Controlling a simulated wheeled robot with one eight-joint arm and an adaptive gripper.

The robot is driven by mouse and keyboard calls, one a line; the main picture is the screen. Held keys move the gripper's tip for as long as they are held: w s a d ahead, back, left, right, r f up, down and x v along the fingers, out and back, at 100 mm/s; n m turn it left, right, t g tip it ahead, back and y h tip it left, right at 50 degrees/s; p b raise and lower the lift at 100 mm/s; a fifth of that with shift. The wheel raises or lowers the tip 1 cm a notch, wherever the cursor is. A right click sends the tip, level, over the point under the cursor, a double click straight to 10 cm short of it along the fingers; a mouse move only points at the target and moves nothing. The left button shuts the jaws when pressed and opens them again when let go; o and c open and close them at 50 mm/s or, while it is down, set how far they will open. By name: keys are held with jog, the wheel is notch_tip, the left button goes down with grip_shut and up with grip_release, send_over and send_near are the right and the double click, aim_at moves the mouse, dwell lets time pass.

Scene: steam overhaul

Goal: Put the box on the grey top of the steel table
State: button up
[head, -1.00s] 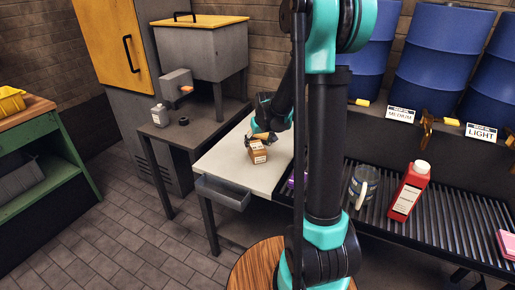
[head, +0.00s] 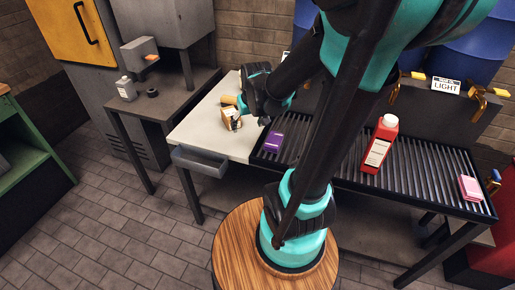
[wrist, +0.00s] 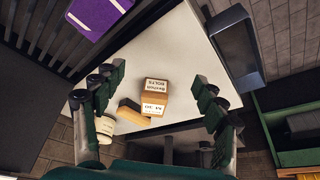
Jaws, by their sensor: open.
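The small brown box (head: 231,118) with white labels stands on the light grey top (head: 196,134) of the steel table. In the wrist view the box (wrist: 155,95) sits upright on that top, between my finger lines. My gripper (head: 243,108) is over the table just beside and above the box. In the wrist view my gripper (wrist: 157,98) is open, one finger to each side, with visible gaps to the box. My gripper partly covers the table top in the head view.
A purple packet (head: 273,141), red bottle (head: 380,146) and pink block (head: 470,188) are on the ribbed rack. A drawer (head: 199,161) juts out in front.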

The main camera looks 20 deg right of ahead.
jog(key=s+d+f, duration=0.1)
jog(key=s+f, duration=0.3)
jog(key=s, duration=0.7)
jog(key=shift+s+d+f+m, duration=0.15)
jog(key=shift+s+f+m, duration=0.15)
jog(key=shift+f+m, duration=0.1)
jog(key=shift+r, duration=0.1)
